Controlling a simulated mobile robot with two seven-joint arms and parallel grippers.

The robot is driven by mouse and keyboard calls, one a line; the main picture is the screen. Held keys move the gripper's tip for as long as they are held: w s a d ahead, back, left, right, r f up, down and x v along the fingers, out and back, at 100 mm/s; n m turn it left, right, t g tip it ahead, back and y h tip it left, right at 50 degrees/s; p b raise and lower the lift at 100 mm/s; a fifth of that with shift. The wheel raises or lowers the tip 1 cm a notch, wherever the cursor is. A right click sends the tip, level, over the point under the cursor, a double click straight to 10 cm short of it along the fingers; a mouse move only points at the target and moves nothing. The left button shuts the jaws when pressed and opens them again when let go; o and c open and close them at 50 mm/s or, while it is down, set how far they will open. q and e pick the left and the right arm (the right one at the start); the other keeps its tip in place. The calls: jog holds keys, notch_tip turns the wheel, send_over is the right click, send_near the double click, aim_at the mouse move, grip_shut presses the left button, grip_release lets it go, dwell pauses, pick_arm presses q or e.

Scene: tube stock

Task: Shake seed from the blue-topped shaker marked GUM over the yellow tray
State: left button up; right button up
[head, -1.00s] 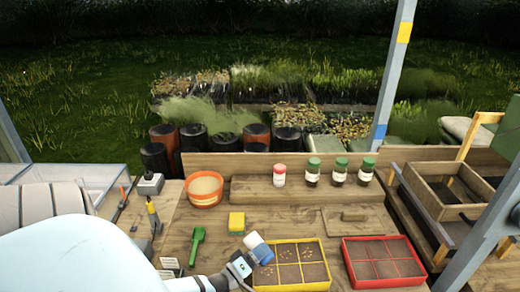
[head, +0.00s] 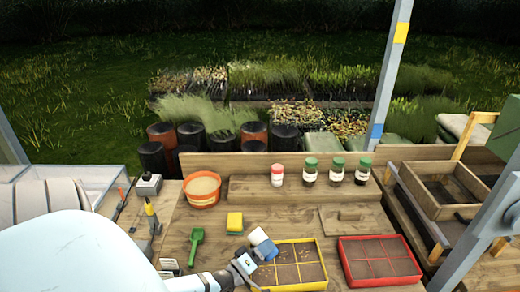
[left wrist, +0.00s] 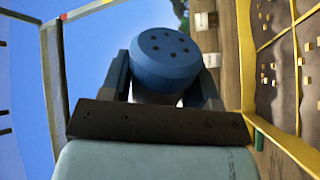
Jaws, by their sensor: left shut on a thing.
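My left gripper (head: 249,262) is shut on a shaker with a white body (head: 258,236) and a blue top (head: 267,250). The shaker is tilted, with its top pointing down and right, over the left part of the yellow tray (head: 323,262). In the left wrist view the blue top (left wrist: 166,55) shows several holes between the fingers. Any marking on the shaker is hidden. Seed grains (left wrist: 306,62) lie in compartments of the yellow tray, whose rim (left wrist: 290,145) is at the right. My right gripper is not in view.
A red tray (head: 345,265) stands right of the yellow one. A yellow-green sponge (head: 234,220), green scoop (head: 196,240) and orange bowl (head: 203,202) are to the left. A red-topped shaker (head: 277,177) and green-topped jars (head: 336,174) stand on a raised board behind.

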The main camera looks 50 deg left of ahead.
pick_arm(q)
jog(key=shift+w+d, duration=0.8)
jog(key=shift+w, duration=0.2)
jog(key=shift+w+d, duration=0.75)
jog(key=shift+w, duration=0.2)
notch_tip(320, 180, down, 3)
jog(key=b, duration=0.3)
jog(key=shift+f, duration=0.1)
jog(key=shift+s+d, duration=0.2)
jog(key=shift+s, duration=0.05)
jog(key=shift+r+p, duration=0.45)
jog(key=shift+p, duration=0.2)
jog(key=shift+w+a+r+p, duration=0.1)
jog(key=shift+r+p, duration=0.35)
jog(key=shift+r, duration=0.1)
jog(key=shift+w+a+r+p, duration=0.1)
jog(key=shift+r+p, duration=0.3)
jog(key=shift+r, duration=0.1)
